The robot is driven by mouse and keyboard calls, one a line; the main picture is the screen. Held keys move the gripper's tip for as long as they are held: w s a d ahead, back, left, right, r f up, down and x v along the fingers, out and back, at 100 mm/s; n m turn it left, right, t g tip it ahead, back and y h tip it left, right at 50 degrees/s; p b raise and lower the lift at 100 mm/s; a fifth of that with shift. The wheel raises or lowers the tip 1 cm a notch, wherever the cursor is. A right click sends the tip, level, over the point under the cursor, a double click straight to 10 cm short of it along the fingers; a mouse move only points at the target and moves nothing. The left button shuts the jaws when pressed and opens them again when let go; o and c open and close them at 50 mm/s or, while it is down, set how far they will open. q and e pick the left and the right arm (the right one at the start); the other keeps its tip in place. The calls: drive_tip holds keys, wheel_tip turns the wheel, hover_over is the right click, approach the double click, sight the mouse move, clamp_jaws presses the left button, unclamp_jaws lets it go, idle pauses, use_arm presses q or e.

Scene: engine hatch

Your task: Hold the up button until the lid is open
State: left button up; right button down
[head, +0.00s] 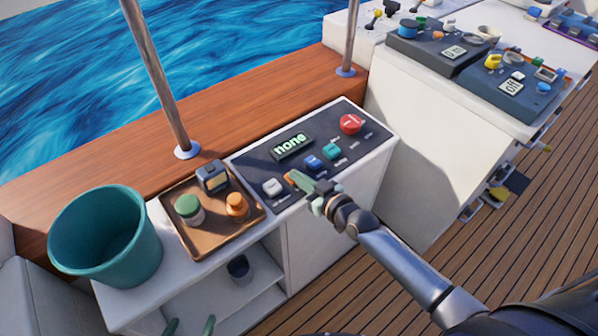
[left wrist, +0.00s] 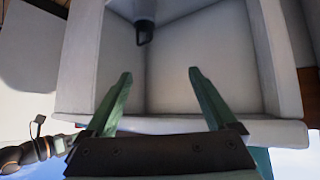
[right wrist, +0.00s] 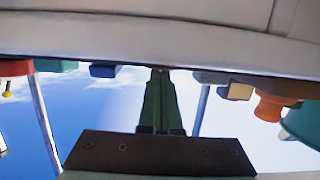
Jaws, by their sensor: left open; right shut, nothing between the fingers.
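The control panel (head: 251,163) has a lit display (head: 290,145) reading "none". On it are a red button (head: 350,124), a teal button (head: 332,151), a blue button (head: 313,162) and a white button (head: 272,187). The button labels are too small to read. My right gripper (head: 291,178) is shut and empty, its tips at the panel between the blue and white buttons. An orange-brown patch shows at the tips; I cannot tell whether they press it. My left gripper (left wrist: 155,75) is open and empty, low before the cabinet shelf. I cannot identify the lid.
A brown tray (head: 197,244) with a green-topped jar, an orange piece and a dark box sits left of the panel. A teal bucket (head: 105,240) stands further left. A dark cup (head: 239,268) is on the cabinet shelf. More consoles (head: 480,75) stand back right.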

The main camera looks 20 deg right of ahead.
use_arm(q)
drive_tip(key=shift+r, duration=0.1)
idle(0.4)
use_arm(e)
drive_tip(key=shift+r+p, duration=0.3)
drive_tip(key=shift+p, duration=0.05)
wheel_tip(320, 180, up, 4)
drive_tip(key=p, duration=0.3)
drive_tip(key=shift+f, duration=0.1)
use_arm(q)
drive_tip(key=shift+s+a+r+p, duration=0.15)
drive_tip(key=shift+s+r, duration=0.1)
drive_tip(key=shift+r, duration=0.4)
drive_tip(key=shift+s+a+r+p, duration=0.15)
drive_tip(key=shift+s+r+p, duration=0.1)
drive_tip(key=shift+r, duration=0.35)
drive_tip(key=shift+s+a+r+p, duration=0.15)
drive_tip(key=shift+s+r, duration=0.1)
drive_tip(key=shift+r, duration=0.4)
use_arm(e)
drive_tip(key=v, duration=1)
drive_tip(key=shift+f, duration=0.2)
